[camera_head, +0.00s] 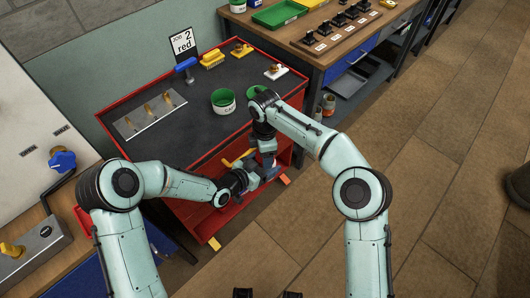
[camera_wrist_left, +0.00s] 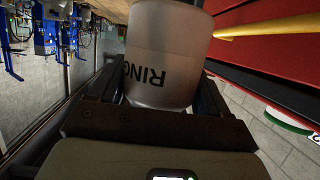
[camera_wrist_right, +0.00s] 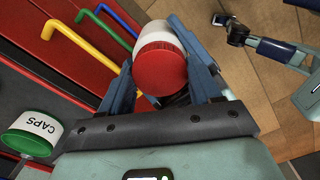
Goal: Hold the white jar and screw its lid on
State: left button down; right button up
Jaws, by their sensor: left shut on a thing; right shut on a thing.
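The white jar (camera_wrist_left: 168,50), with dark letters on its side, sits between the fingers of my left gripper (camera_wrist_left: 160,98) in the left wrist view. My left gripper is shut on it. My right gripper (camera_wrist_right: 172,85) is shut on a round red lid (camera_wrist_right: 160,72). In the right wrist view the white jar (camera_wrist_right: 157,28) shows just behind the lid, in line with it. I cannot tell how far the lid is seated. In the head view both grippers meet in front of the red cabinet, and the jar and lid are mostly hidden there.
The red cabinet (camera_head: 120,102) has a dark top holding a green-rimmed can (camera_head: 223,108), a grey plate with brass parts (camera_head: 150,114) and small coloured parts. Yellow, green and blue handles (camera_wrist_right: 84,42) stick out close to my right gripper. Open tiled floor (camera_head: 440,180) lies to the right.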

jog(key=o, duration=1.2)
jog(key=shift+r, duration=2.3)
jog(key=shift+c, duration=0.5)
